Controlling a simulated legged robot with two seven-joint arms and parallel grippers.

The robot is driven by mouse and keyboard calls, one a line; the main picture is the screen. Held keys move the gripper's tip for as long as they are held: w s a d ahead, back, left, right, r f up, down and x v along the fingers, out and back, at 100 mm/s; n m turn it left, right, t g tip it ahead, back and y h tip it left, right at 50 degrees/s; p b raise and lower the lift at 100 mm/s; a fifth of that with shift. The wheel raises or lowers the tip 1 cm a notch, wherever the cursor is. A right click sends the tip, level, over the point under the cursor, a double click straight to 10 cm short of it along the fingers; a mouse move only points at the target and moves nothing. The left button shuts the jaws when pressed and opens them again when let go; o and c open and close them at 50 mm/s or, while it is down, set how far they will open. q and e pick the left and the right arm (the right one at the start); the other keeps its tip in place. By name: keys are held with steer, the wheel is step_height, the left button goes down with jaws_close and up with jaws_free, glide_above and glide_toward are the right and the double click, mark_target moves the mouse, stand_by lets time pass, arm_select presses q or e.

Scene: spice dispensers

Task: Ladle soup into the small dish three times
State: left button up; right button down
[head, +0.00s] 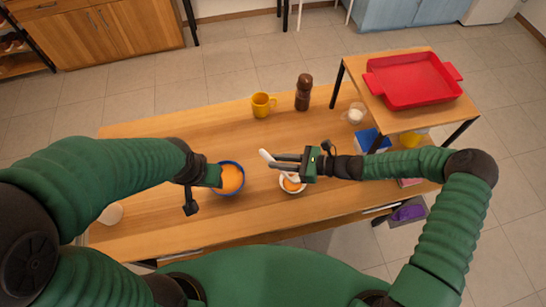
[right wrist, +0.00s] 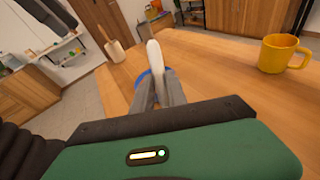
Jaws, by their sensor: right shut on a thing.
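A blue-rimmed bowl of orange soup (head: 231,178) stands on the wooden table, beside my left gripper (head: 190,198). The left gripper's fingers are too small and dark to tell whether they are open. A small white dish (head: 291,187) with orange soup in it stands to the right of the bowl. My right gripper (head: 285,163) is over the dish, shut on a white ladle (head: 266,156). The ladle also shows between the fingers in the right wrist view (right wrist: 154,60). The ladle's scoop is mostly hidden, so I cannot tell what it holds.
A yellow mug (head: 262,105) and a brown bottle (head: 303,92) stand at the table's back. A raised shelf with a red tray (head: 412,80) is at the right, with a blue box (head: 368,141) below it. The table's back left is clear.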

arm_select(q)
steer(key=s+b+x, duration=0.2)
steer(key=b+x, duration=0.6)
steer(key=x, duration=0.1)
arm_select(e)
steer(key=s+d+f+n+t+y, duration=0.1)
steer(key=s+d+n+y, duration=0.3)
steer(key=s+y, duration=0.1)
step_height(320, 180, up, 6)
steer(key=r+p, duration=0.1)
steer(key=p, duration=0.5)
arm_select(q)
steer(key=w+p+v, duration=0.1)
steer(key=p+v, duration=0.1)
steer(key=v, duration=0.5)
steer(key=shift+w+r, duration=0.2)
steer(key=shift+r, duration=0.15)
arm_select(e)
steer(key=a+f, duration=0.1)
steer(key=a, duration=2.3)
steer(key=shift+s+f, duration=0.15)
steer(key=shift+f, duration=0.05)
